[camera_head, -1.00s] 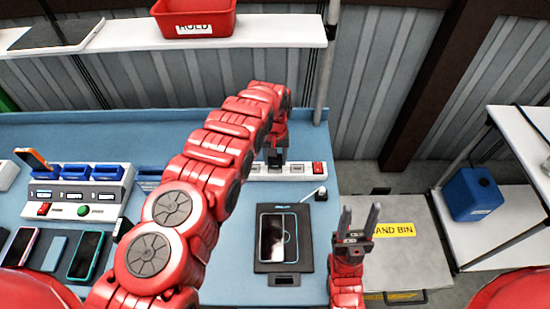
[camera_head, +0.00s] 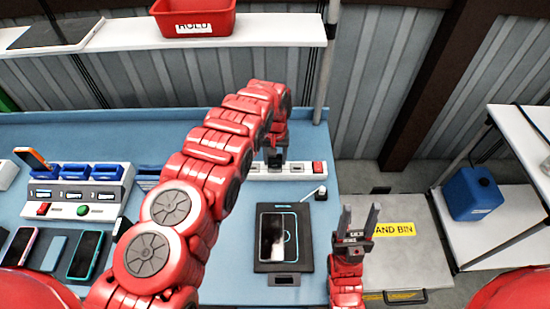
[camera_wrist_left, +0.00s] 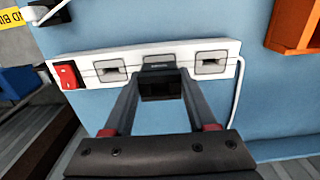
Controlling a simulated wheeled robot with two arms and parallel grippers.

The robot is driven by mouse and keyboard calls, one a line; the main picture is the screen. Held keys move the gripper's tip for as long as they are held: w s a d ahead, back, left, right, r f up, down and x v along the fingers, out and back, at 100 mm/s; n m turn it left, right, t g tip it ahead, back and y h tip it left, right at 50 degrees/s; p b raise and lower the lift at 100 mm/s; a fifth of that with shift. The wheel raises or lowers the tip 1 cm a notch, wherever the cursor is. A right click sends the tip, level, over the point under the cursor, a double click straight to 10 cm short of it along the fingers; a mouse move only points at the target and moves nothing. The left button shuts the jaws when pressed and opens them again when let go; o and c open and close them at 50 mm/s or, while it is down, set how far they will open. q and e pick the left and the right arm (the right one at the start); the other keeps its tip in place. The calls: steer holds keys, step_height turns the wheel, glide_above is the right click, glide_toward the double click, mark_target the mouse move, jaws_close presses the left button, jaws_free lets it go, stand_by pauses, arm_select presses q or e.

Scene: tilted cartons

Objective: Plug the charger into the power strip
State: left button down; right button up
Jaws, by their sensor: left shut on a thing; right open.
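The white power strip (camera_head: 306,172) lies along the back of the blue bench. In the left wrist view the power strip (camera_wrist_left: 128,61) shows a red switch at its left end and sockets in a row. My left gripper (camera_head: 273,160) is over the strip, pointing down. In the wrist view the left gripper (camera_wrist_left: 160,80) is shut on a small dark block, the charger (camera_wrist_left: 160,90), in line with the middle socket, which it hides. I cannot tell whether its prongs are in the socket. My right gripper (camera_head: 358,218) is open and empty, right of the bench.
A phone on a black pad (camera_head: 284,267) lies in front of the strip, with a small white cable end (camera_head: 320,191) beside it. A button panel (camera_head: 82,195) and several phones are at left. A red bin (camera_head: 194,20) sits on the shelf above.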

arm_select(q)
steer(key=shift+f+b, duration=0.65)
steer(key=shift+f, duration=0.25)
stand_by(1.4)
steer(key=shift+c, duration=0.6)
jaws_free()
step_height(320, 180, up, 6)
steer(key=shift+w+f+p, duration=0.1)
steer(key=shift+f+p, duration=0.1)
steer(key=shift+p, duration=0.8)
step_height(320, 180, up, 12)
steer(key=p, duration=0.4)
steer(key=shift+f, duration=0.1)
steer(key=shift+s, duration=0.2)
